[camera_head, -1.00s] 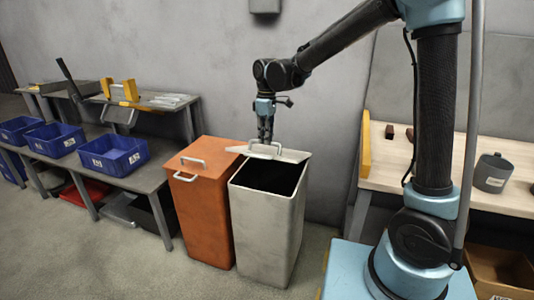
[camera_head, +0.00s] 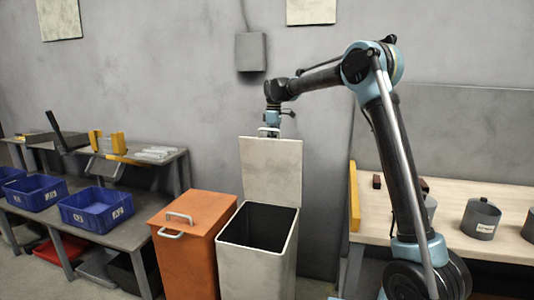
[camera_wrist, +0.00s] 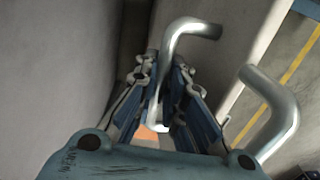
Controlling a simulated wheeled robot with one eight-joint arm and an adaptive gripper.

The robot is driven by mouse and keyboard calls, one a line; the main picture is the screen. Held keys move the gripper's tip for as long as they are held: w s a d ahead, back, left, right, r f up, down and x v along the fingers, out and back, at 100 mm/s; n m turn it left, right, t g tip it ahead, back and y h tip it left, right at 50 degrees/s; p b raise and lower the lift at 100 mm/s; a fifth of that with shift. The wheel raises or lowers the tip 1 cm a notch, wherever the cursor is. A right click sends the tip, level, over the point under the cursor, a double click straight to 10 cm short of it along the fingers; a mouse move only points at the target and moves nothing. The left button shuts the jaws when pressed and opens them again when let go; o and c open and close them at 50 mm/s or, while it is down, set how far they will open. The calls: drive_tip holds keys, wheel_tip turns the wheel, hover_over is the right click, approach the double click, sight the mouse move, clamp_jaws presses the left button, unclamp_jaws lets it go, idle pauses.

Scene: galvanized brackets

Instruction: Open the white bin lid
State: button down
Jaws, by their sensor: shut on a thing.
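The white bin (camera_head: 252,277) stands on the floor with its dark inside showing. Its lid (camera_head: 271,170) stands upright at the back edge of the opening. My gripper (camera_head: 271,123) is at the top edge of the raised lid, by its handle (camera_head: 267,130). In the wrist view my gripper (camera_wrist: 168,85) has its fingers shut around a bent metal handle bar (camera_wrist: 167,55). Another bent metal bar (camera_wrist: 280,115) shows to the right, outside the fingers. The bottom of the bin is too dark to see.
An orange bin (camera_head: 193,262) with a closed lid stands directly left of the white bin. A workbench (camera_head: 397,240) with grey pots (camera_head: 481,220) is at the right. Shelves with blue crates (camera_head: 97,212) are at the left. The grey wall (camera_head: 180,100) is behind the bins.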

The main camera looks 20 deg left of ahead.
drive_tip(key=w+f, duration=0.1)
drive_tip(key=w, duration=0.9)
drive_tip(key=shift+f, duration=0.15)
drive_tip(key=shift+w, duration=0.15)
drive_tip(key=c, duration=1.7)
unclamp_jaws()
drive_tip(key=shift+o, duration=0.2)
drive_tip(key=shift+w+f, duration=0.15)
drive_tip(key=shift+f, duration=0.05)
drive_tip(key=shift+r, duration=0.1)
drive_tip(key=shift+s, duration=0.2)
drive_tip(key=shift+r, duration=0.1)
wheel_tip(320, 180, up, 12)
drive_tip(key=shift+w, duration=0.45)
